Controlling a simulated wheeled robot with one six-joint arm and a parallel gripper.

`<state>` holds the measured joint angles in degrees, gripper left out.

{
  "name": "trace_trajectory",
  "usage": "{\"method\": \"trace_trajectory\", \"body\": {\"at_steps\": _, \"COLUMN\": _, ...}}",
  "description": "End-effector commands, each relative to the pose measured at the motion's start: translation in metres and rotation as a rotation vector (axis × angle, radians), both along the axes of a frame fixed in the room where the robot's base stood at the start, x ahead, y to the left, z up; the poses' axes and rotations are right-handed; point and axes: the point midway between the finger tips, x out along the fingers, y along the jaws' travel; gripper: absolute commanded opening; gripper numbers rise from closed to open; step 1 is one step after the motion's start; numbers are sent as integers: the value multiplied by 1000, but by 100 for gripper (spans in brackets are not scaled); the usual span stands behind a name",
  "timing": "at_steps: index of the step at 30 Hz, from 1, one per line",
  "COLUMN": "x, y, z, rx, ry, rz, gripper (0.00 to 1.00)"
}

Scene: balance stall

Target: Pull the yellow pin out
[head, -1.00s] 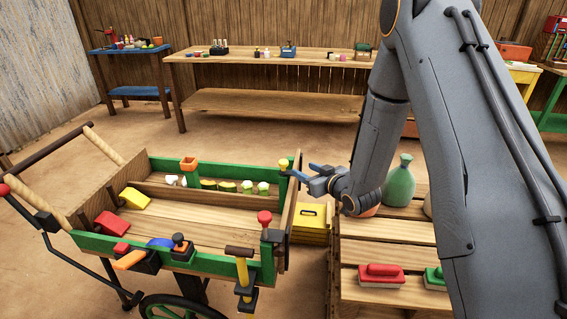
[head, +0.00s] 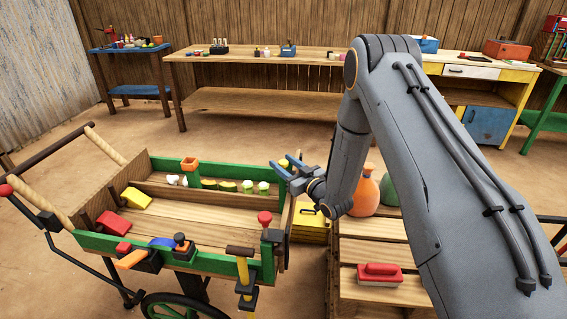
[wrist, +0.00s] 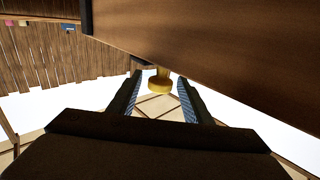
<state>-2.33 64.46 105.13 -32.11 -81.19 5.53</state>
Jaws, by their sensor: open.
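The yellow pin (wrist: 159,82) shows in the wrist view as a round yellow knob with a narrower neck, close to a brown wooden board. My gripper (wrist: 160,77) is open, with one finger on each side of the knob near the fingertips. I cannot tell whether either finger touches it.
A red-knobbed pin (head: 265,218) stands at the cart's near right corner. A hammer-like tool (head: 242,270) hangs on its near side. A slatted crate (head: 370,255) with a red brush (head: 380,274) and an orange vase (head: 365,192) stands to the right.

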Motion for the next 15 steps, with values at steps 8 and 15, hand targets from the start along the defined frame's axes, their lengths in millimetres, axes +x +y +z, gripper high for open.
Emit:
{"method": "trace_trajectory", "body": {"at_steps": 8, "x": 3, "y": 2, "z": 0, "rx": -1, "ry": 1, "rz": -1, "gripper": 45}}
{"method": "trace_trajectory", "body": {"at_steps": 15, "x": 3, "y": 2, "z": 0, "rx": -1, "ry": 1, "rz": -1, "gripper": 11}}
